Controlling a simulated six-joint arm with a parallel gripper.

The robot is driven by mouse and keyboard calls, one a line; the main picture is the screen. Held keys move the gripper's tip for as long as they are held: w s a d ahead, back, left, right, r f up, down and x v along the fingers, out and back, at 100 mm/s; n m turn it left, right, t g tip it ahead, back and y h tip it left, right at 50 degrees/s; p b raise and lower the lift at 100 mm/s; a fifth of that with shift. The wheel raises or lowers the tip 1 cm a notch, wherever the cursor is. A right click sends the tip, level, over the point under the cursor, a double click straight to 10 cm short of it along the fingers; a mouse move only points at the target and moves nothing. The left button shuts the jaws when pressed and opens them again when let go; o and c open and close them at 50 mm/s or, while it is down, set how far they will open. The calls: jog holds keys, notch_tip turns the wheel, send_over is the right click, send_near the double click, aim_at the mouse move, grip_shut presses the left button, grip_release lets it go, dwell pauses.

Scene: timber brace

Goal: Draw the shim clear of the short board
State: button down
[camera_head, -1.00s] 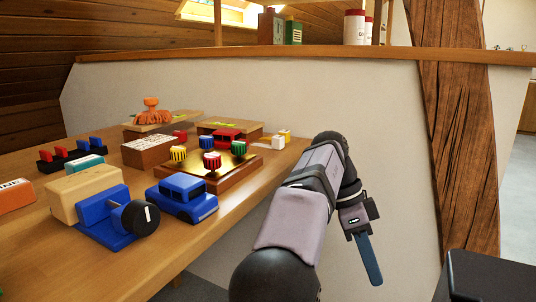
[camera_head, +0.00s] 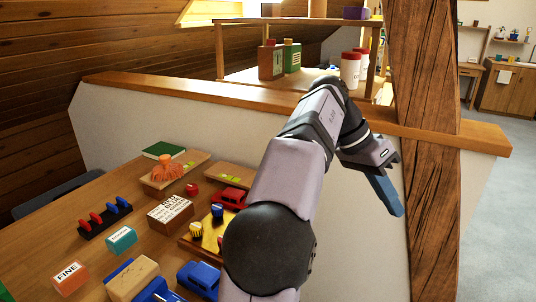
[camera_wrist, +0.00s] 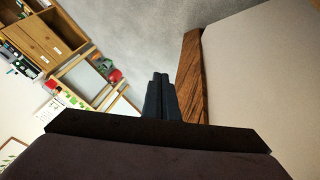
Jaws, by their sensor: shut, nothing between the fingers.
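My gripper (camera_head: 393,203) is in front of the pale half wall, beside the dark timber post, pointing down and to the right. Its dark blue fingers are together with nothing between them; they also show shut in the wrist view (camera_wrist: 160,95). I cannot pick out a shim or a short board for certain in either view. A wooden board (camera_head: 176,176) with an orange knobbed piece on it lies on the table, and another low board (camera_head: 232,176) lies to its right. Part of the table is hidden behind my arm.
The rough timber post (camera_head: 425,130) stands close to the right of my gripper. A wooden ledge (camera_head: 250,103) caps the half wall. The table (camera_head: 60,225) at left holds toy cars, a labelled box (camera_head: 170,212) and several blocks. A shelf with jars stands behind.

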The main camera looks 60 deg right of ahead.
notch_tip(320, 180, up, 12)
jog(key=d+n+p, duration=0.1)
jog(key=n+p, duration=0.1)
jog(key=p, duration=0.7)
jog(key=w+d+r+n+h+p, duration=0.1)
jog(key=w+d+r+n+p, duration=0.1)
jog(key=w+d+p, duration=0.25)
jog(key=w+d+f+n+h+p, duration=0.1)
jog(key=w+d+f+p, duration=0.15)
jog(key=w, duration=0.55)
jog(key=w+d+f+p, duration=0.2)
jog(key=w+f, duration=0.1)
jog(key=w, duration=0.4)
jog(key=shift+n+t+h, duration=0.6)
jog(key=shift+n, duration=0.2)
jog(key=w+a+f+p, duration=0.1)
jog(key=w+f, duration=0.2)
jog(key=w, duration=0.3)
jog(key=w+a+f+p, duration=0.1)
jog(key=w+f+p, duration=0.1)
jog(key=w+f, duration=0.2)
jog(key=w+a+f+p, duration=0.1)
jog(key=w+f, duration=0.3)
jog(key=w, duration=0.5)
jog(key=shift+a+p, duration=0.15)
jog(key=shift+p, duration=0.35)
jog(key=shift+p+x, duration=1)
jog(key=shift+x, duration=4.05)
jog(key=shift+s, duration=0.15)
